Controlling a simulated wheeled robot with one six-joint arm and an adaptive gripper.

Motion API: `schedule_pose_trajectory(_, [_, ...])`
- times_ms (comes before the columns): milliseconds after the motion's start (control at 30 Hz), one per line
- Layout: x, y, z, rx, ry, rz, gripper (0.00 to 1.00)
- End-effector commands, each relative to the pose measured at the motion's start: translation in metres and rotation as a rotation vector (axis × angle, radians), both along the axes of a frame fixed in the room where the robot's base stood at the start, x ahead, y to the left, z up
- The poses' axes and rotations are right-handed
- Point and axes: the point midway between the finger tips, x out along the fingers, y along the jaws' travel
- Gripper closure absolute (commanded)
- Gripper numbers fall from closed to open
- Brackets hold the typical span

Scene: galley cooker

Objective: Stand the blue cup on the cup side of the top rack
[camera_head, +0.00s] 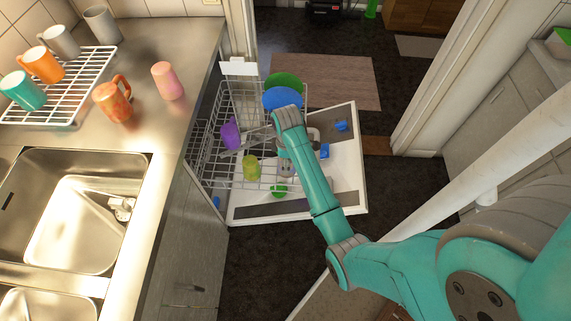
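The pulled-out top rack (207,150) is a white wire basket at the open dishwasher. A purple cup (230,133) and a yellow-green cup (251,167) are at it. A blue round dish (283,98) and a green one (284,82) show at its far end. I cannot clearly make out a blue cup. Small blue pieces (324,152) and (341,125) show over the open door, too small to identify. My gripper (287,168) is over the rack's right side, largely hidden by my teal arm; its fingers and any held thing are unclear.
The lowered dishwasher door (348,180) reaches over the dark floor. A small green thing (279,190) is near the rack. On the left counter, several mugs stand on and beside a wire drying rack (62,98), near a pink cup (167,81) and the sink (70,215).

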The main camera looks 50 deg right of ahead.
Motion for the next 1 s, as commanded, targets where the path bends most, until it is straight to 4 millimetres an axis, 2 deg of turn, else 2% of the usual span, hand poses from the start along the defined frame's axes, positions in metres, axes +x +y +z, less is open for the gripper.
schedule_pose_trajectory(167, [-0.001,0.000,-0.014,0.001,0.002,0.000,0.71])
schedule_pose_trajectory(333, [-0.001,0.000,-0.036,0.001,0.002,0.000,0.71])
schedule_pose_trajectory(700, [0.000,0.000,-0.041,0.000,0.000,0.000,0.71])
schedule_pose_trajectory(733, [0.000,0.000,-0.041,0.000,0.000,0.000,0.31])
schedule_pose_trajectory(800, [0.000,0.000,-0.041,0.000,0.000,0.000,0.14])
schedule_pose_trajectory(833, [0.000,0.000,-0.041,0.000,0.000,0.000,0.11])
schedule_pose_trajectory(1000, [0.000,0.000,-0.041,0.000,0.000,0.000,0.11])
